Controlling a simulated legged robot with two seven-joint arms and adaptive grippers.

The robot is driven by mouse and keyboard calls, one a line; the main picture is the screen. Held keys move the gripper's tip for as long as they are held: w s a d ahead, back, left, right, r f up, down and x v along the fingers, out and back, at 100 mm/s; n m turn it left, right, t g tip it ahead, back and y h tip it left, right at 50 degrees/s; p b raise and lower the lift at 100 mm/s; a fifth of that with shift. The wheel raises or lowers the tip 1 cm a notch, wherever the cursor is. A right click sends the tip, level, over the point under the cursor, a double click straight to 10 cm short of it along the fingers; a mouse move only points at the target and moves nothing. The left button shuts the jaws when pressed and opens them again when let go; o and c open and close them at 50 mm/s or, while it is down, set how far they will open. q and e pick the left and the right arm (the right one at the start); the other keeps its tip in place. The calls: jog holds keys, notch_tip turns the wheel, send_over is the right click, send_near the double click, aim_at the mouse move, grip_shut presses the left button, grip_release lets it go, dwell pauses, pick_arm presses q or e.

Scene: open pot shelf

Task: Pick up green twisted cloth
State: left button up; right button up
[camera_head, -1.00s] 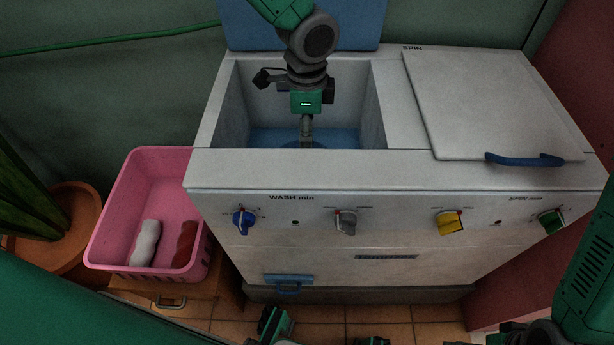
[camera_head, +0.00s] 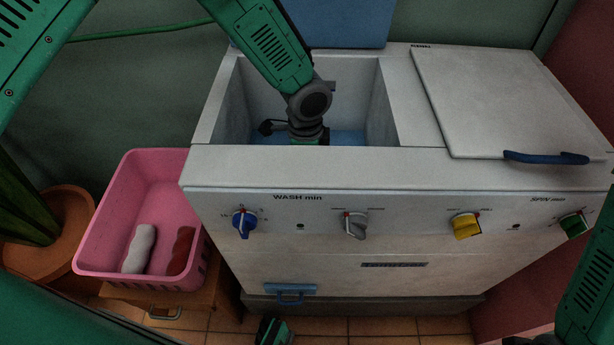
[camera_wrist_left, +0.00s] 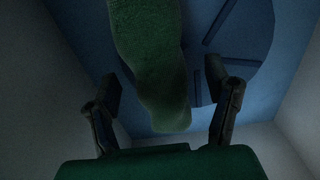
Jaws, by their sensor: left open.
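The green twisted cloth (camera_wrist_left: 150,60) shows in the left wrist view, lying on the blue bottom of the wash tub. Its near end lies between the two fingers of my left gripper (camera_wrist_left: 162,95), which is open and not closed on it. In the head view my left arm reaches down into the wash tub (camera_head: 232,105); the tub's front wall hides the fingers and the cloth.
A pink basket (camera_head: 130,195) left of the washing machine holds a white twisted cloth (camera_head: 140,248) and a red one (camera_head: 181,250). The spin lid (camera_head: 510,100) is closed, with a blue handle (camera_head: 546,158). The tub walls stand close around my left gripper.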

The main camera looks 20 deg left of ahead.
pick_arm(q)
jog(key=shift+a+f, duration=0.2)
jog(key=shift+f, duration=0.5)
jog(key=shift+d+r, duration=0.1)
jog(key=shift+d, duration=0.05)
jog(key=shift+c, duration=1.3)
jog(key=shift+d, duration=0.3)
jog(key=c, duration=1.2)
jog(key=shift+o, duration=0.2)
jog(key=shift+a+r, duration=0.1)
jog(key=shift+a, duration=0.05)
